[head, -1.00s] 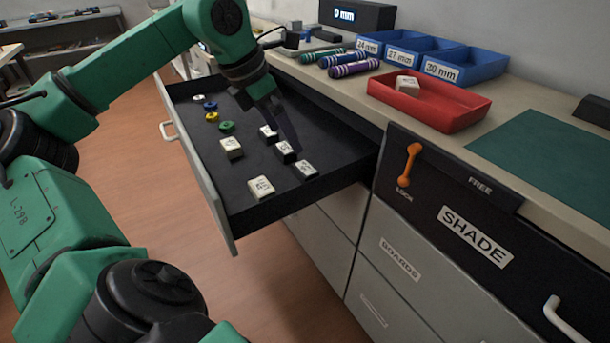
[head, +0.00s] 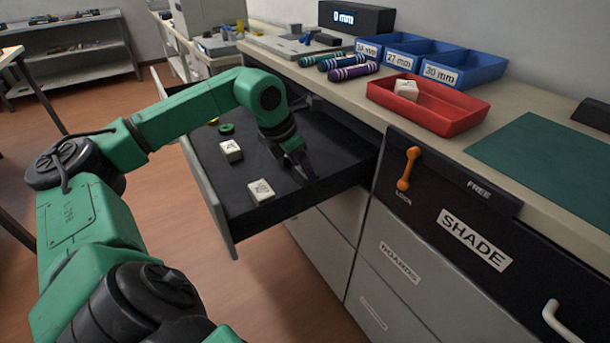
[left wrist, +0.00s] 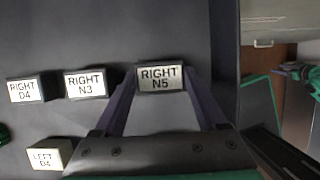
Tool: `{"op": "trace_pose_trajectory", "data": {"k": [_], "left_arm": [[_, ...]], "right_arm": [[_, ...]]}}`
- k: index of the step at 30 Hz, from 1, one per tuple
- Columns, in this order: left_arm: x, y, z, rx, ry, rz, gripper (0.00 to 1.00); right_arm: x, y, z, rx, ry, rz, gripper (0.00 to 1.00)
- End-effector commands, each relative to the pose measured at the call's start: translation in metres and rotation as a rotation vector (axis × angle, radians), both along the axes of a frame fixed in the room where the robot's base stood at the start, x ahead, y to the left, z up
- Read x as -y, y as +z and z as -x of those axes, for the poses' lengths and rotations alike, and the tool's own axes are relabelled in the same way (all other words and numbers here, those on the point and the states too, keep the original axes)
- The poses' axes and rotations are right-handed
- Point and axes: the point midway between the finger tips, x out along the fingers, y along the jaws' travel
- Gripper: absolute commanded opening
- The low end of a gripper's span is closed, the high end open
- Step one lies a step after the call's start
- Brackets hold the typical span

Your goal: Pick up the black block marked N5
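The black block marked N5 (left wrist: 161,79) has a white label reading RIGHT N5 and lies on the dark drawer floor in the left wrist view. My left gripper (left wrist: 161,74) reaches down with one finger at each side of this block. The fingers are apart, and I cannot see clear contact. In the head view my left gripper (head: 301,168) is low in the open drawer (head: 285,203) near its right wall, and it hides the block there.
Black blocks marked N3 (left wrist: 86,85) and D4 (left wrist: 26,90) lie left of N5. A pale block marked LEFT D4 (left wrist: 45,156) is lower left. The counter holds a red tray (head: 440,122) and blue bins (head: 462,70).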

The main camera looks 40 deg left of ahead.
Motion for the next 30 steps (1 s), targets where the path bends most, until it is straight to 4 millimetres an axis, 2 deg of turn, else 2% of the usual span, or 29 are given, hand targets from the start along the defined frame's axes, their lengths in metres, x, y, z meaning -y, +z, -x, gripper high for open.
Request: {"op": "trace_pose_trajectory", "data": {"k": [2, 9, 12, 14, 17, 19, 24, 27, 30], "left_arm": [[0.0, 0.0, 0.0, 0.0, 0.0, 0.0, 0.2], [0.0, 0.001, 0.0, 0.0, 0.0, 0.0, 0.2], [0.0, 0.007, 0.0, 0.001, 0.0, 0.0, 0.2], [0.0, 0.014, -0.001, 0.003, -0.001, 0.001, 0.2], [0.001, 0.037, -0.001, 0.004, -0.001, 0.004, 0.2], [0.001, 0.058, -0.001, 0.006, -0.002, 0.003, 0.2], [0.001, 0.105, -0.001, 0.006, -0.002, 0.003, 0.2], [0.001, 0.132, -0.001, 0.006, -0.001, 0.004, 0.2], [0.001, 0.165, -0.001, 0.005, -0.002, 0.003, 0.2]], "right_arm": [[0.0, 0.0, 0.0, 0.0, 0.0, 0.0, 0.5], [0.0, 0.001, 0.0, 0.001, 0.0, -0.001, 0.5], [0.0, 0.002, 0.0, 0.007, 0.002, -0.001, 0.5], [0.003, -0.004, 0.008, -0.004, 0.004, 0.003, 0.5], [0.006, -0.011, 0.023, -0.009, 0.01, 0.007, 0.5], [0.01, -0.016, 0.041, -0.014, 0.019, 0.01, 0.5], [0.022, -0.026, 0.095, -0.022, 0.045, 0.018, 0.5], [0.028, -0.023, 0.125, -0.024, 0.06, 0.02, 0.5], [0.027, -0.004, 0.121, -0.016, 0.059, 0.019, 0.5]]}}
